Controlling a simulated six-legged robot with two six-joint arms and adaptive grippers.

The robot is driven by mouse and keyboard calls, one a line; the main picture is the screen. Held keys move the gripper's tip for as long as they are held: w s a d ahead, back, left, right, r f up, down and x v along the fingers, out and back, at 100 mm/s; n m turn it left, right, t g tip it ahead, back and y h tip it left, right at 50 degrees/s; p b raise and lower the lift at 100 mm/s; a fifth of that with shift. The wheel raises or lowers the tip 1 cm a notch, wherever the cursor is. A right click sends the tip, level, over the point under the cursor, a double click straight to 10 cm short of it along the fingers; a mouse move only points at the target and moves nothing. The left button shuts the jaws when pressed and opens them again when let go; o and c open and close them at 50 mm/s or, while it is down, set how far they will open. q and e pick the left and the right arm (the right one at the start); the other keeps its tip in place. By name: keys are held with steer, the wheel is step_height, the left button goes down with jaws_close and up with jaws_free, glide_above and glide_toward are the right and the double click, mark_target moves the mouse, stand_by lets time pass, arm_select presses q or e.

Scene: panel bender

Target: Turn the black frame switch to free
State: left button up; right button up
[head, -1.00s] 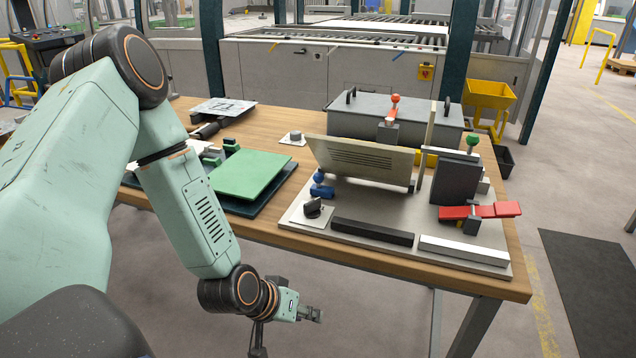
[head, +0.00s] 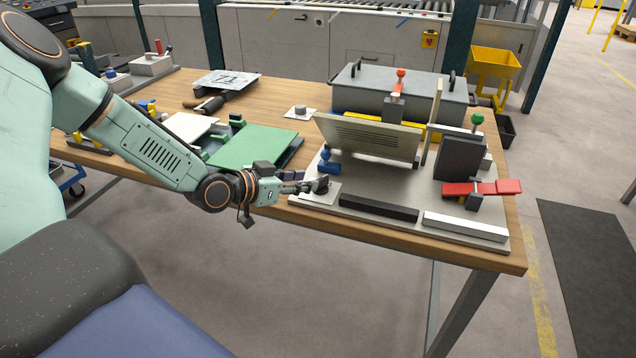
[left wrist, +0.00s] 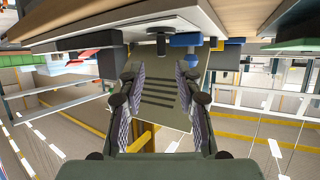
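The black frame switch (head: 323,187) is a dark rotary knob on a small light plate at the front left corner of the grey fixture. My left gripper (head: 306,186) points right at it from the left, with its fingers close to the knob and partly hiding it. In the left wrist view the picture is upside down. There my left gripper (left wrist: 163,78) is open and empty, and the switch (left wrist: 160,44) shows ahead, between and beyond the fingertips. Contact cannot be told. The switch's marks are too small to read. My right gripper is out of view.
A blue-knobbed clamp (head: 328,163) stands just behind the switch. A tilted bent panel (head: 368,137) is behind it. A black bar (head: 378,208) and a white bar (head: 465,227) lie along the front edge. A green plate (head: 252,147) lies to the left.

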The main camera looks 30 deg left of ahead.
mark_target(318, 179)
arm_select(q)
steer(key=b+x, duration=0.1)
steer(key=x, duration=0.1)
steer(key=b+x, duration=0.1)
steer(key=x, duration=0.1)
steer(key=shift+a+f, duration=0.1)
steer(key=shift+f, duration=0.25)
steer(key=shift+w+d+f+b, duration=0.1)
steer(key=shift+w+b, duration=0.1)
steer(key=shift+w, duration=0.15)
steer(key=shift+w+d+b, duration=0.15)
steer(key=shift+w+b, duration=0.05)
steer(key=shift+w, duration=0.15)
steer(key=shift+w+f, duration=0.1)
steer(key=shift+w, duration=0.25)
steer(key=shift+c, duration=0.3)
steer(key=shift+s, duration=0.15)
steer(key=shift+c, duration=1.4)
jaws_close()
